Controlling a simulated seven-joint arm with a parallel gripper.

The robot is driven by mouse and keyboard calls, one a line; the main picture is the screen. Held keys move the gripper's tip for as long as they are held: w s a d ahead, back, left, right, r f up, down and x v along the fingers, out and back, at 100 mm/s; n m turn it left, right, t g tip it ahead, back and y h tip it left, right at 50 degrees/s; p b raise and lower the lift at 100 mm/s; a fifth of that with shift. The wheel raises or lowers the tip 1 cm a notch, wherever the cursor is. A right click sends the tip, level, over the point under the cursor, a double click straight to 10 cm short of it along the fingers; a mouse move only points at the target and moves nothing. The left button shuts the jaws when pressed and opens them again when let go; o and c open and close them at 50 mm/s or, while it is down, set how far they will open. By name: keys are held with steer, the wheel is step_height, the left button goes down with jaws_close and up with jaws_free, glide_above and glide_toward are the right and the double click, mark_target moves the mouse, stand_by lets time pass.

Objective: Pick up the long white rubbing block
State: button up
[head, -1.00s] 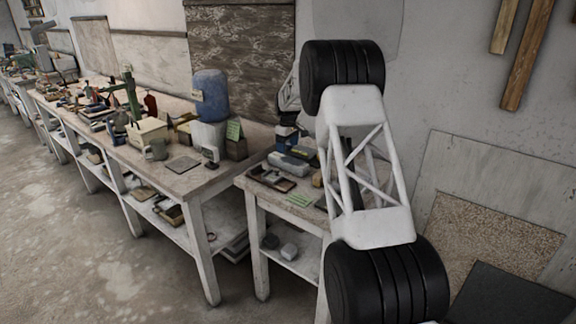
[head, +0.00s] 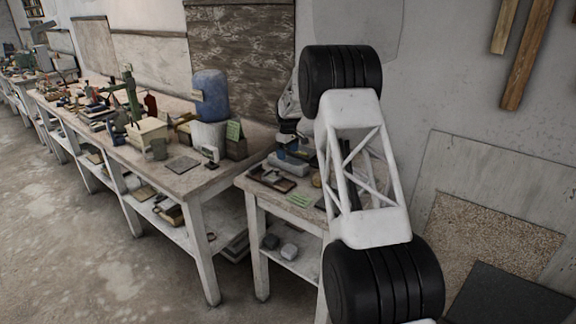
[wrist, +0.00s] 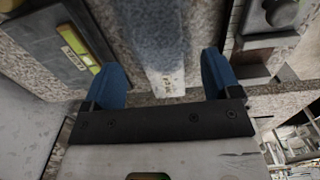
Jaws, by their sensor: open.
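The long rubbing block (wrist: 165,75) is pale, with a blue-grey upper face and a whitish near end bearing small marks. In the wrist view it runs away from me between the two blue fingers of my gripper (wrist: 163,68). The fingers are apart, one on each side, with gaps visible between them and the block. In the head view a pale block (head: 291,168) lies on the small table, just below my gripper (head: 286,150). My arm hides part of that table, and the fingertips are too small there to judge their height.
A dark tray with a yellow-green labelled item (wrist: 80,45) lies left of the block in the wrist view. A grey metal piece (wrist: 275,15) is at the upper right. The larger bench (head: 195,182), with a blue water bottle (head: 210,95), stands left of the small table (head: 262,197).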

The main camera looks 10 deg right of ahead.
mark_target(288, 159)
steer(key=shift+d+f, duration=0.1)
steer(key=shift+f, duration=2.25)
steer(key=shift+c, duration=0.5)
steer(key=shift+r, duration=0.1)
jaws_close()
